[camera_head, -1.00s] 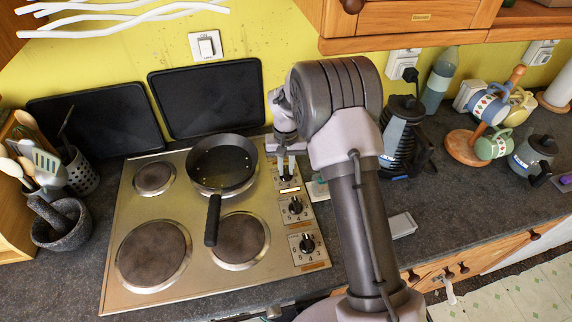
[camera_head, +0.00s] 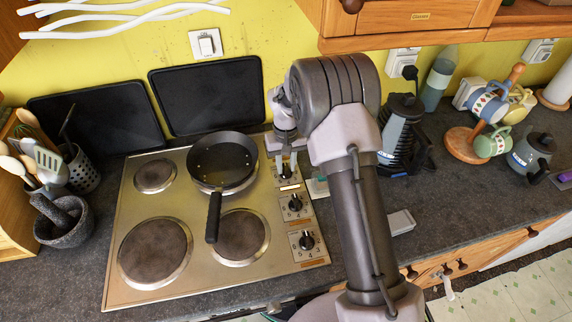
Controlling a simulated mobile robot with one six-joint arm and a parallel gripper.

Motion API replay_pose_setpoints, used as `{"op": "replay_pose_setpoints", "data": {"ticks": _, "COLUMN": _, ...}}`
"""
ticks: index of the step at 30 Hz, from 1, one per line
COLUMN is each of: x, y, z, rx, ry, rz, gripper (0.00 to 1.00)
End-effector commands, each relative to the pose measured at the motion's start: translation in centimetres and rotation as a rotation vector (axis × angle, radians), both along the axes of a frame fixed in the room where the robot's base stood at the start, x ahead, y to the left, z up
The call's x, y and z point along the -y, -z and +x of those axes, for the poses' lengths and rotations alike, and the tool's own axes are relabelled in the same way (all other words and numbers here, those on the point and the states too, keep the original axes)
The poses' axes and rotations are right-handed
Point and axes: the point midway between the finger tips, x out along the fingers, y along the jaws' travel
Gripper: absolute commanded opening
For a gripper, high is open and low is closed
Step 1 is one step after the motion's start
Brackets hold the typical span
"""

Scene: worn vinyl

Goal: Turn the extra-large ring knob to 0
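The steel hob (camera_head: 135,215) has a column of black knobs along its right side. A front knob (camera_head: 306,241) and a middle knob (camera_head: 295,204) are in plain view with number marks around them. A rear knob (camera_head: 287,173) is partly covered by my gripper (camera_head: 286,166), which points down at it, with its fingertips at or very near the knob. I cannot tell whether the fingers touch it or how far apart they are. The knob labels are too small to read, so I cannot tell which one is the extra-large ring knob.
A black frying pan (camera_head: 222,160) sits on the rear right ring, handle toward the front, left of the knobs. Dark trays (camera_head: 208,95) lean on the wall behind. A black kettle-like appliance (camera_head: 400,135) stands right of my arm.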

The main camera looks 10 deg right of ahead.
Motion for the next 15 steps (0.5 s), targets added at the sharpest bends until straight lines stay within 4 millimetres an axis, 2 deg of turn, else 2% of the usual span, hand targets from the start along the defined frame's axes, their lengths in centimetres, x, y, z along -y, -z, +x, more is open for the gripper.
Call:
{"op": "replay_pose_setpoints", "data": {"ticks": 11, "x": 0.0, "y": -0.3, "z": 0.0, "rx": 0.001, "ry": 0.001, "rz": 0.000, "gripper": 0.38}}
{"op": "replay_pose_setpoints", "data": {"ticks": 13, "x": 0.0, "y": -1.3, "z": 0.1, "rx": 0.003, "ry": 0.001, "rz": 0.000, "gripper": 0.38}}
{"op": "replay_pose_setpoints", "data": {"ticks": 15, "x": 0.0, "y": -3.1, "z": 0.1, "rx": 0.004, "ry": 0.002, "rz": 0.000, "gripper": 0.38}}
